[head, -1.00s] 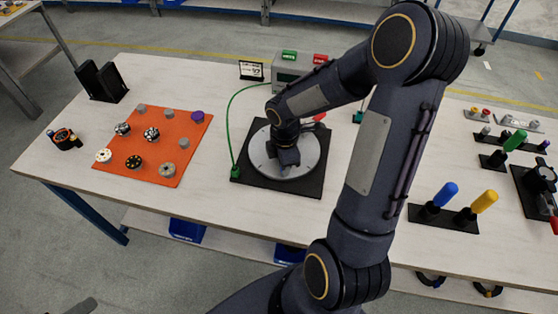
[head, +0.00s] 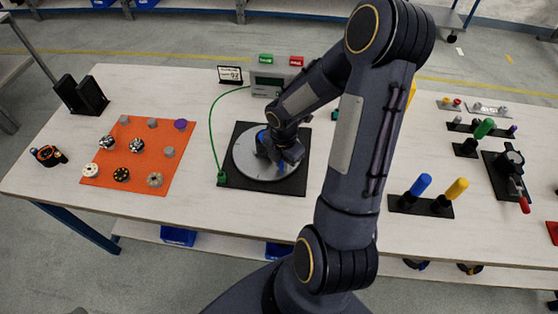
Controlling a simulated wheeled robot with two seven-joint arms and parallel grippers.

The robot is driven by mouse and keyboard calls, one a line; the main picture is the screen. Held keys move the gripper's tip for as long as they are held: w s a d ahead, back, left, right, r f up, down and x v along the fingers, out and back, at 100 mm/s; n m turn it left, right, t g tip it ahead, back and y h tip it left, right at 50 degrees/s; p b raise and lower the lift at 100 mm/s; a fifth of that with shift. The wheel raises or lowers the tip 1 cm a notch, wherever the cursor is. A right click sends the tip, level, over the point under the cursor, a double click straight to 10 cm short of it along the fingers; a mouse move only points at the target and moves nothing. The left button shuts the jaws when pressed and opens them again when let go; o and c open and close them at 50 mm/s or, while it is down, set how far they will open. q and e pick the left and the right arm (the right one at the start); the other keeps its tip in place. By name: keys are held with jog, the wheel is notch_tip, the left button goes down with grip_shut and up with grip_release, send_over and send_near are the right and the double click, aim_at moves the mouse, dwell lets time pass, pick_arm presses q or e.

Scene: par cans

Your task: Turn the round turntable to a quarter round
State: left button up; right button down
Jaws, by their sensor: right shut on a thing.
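The round turntable (head: 248,168) is a light grey disc on a black square base (head: 236,184) in the middle of the table. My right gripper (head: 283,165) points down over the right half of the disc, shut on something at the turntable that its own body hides. A small blue patch (head: 261,151) shows on the disc just left of the gripper. My right arm covers the area right of the base. My left gripper is out of view.
A green cable (head: 211,128) runs from the base's left corner to a grey box (head: 265,80) behind. An orange mat (head: 130,160) with several small parts lies left. Blue and yellow handles (head: 421,185) stand right.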

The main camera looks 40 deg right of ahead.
jog(key=shift+d+n+p, duration=0.3)
jog(key=shift+d+n, duration=0.05)
jog(key=shift+n, duration=0.05)
jog(key=shift+d, duration=0.15)
dwell(0.4)
jog(key=c, duration=1.3)
grip_release()
jog(key=shift+r, duration=0.1)
notch_tip(320, 180, up, 7)
jog(key=shift+p, duration=0.35)
jog(key=shift+s+r, duration=0.1)
jog(key=shift+r, duration=0.2)
